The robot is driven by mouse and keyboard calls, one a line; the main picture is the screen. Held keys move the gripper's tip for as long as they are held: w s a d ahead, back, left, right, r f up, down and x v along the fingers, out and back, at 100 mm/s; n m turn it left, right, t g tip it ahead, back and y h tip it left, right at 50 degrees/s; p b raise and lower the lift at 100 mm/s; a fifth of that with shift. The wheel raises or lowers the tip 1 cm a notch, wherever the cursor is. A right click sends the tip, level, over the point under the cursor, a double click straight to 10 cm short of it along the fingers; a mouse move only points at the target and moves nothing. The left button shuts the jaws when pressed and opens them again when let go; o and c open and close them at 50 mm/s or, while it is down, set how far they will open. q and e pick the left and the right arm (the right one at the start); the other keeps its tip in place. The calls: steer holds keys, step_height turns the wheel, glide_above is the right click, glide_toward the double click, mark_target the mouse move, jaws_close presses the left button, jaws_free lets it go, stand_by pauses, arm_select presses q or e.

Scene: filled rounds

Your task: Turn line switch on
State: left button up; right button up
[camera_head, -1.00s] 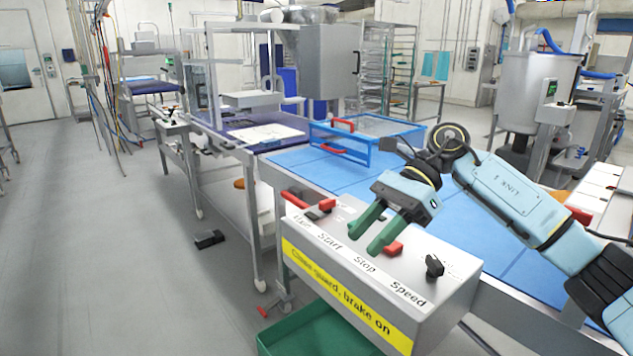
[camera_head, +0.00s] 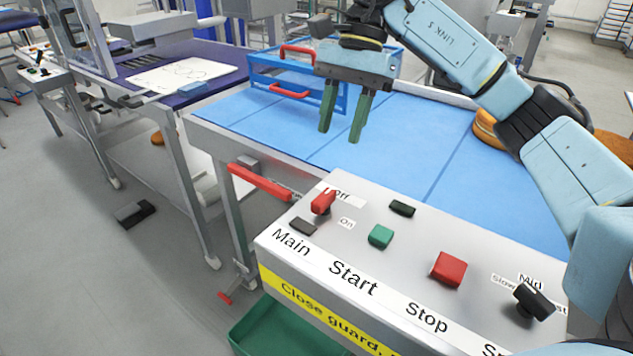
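The control box (camera_head: 400,240) has a sloped grey top with labels Main, Start, Stop and a cut-off speed label. Above Main is a red switch lever (camera_head: 323,201), with small Off and On labels beside it. The lever points up toward the Off label. A green button (camera_head: 381,236) is above Start and a red button (camera_head: 449,268) above Stop. My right gripper (camera_head: 341,134) hangs above and behind the box, fingers pointing down, apart and empty. It touches neither the lever nor the buttons. My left gripper is not in view.
A black knob (camera_head: 533,301) sits at the box's right end. A red handle (camera_head: 260,182) sticks out left of the box. The blue conveyor (camera_head: 400,150) lies behind, with a blue-framed guard (camera_head: 290,75) on it. A green bin (camera_head: 270,325) is below.

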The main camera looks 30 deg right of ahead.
mark_target(322, 197)
steer(key=b+x, duration=0.1)
steer(key=x, duration=0.9)
steer(key=shift+a+b, duration=0.1)
steer(key=shift+b, duration=0.2)
steer(key=shift+x, duration=0.8)
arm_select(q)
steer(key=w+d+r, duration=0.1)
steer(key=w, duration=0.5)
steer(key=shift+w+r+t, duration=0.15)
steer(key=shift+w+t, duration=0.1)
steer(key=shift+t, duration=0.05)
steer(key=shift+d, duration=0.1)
arm_select(e)
jaws_close()
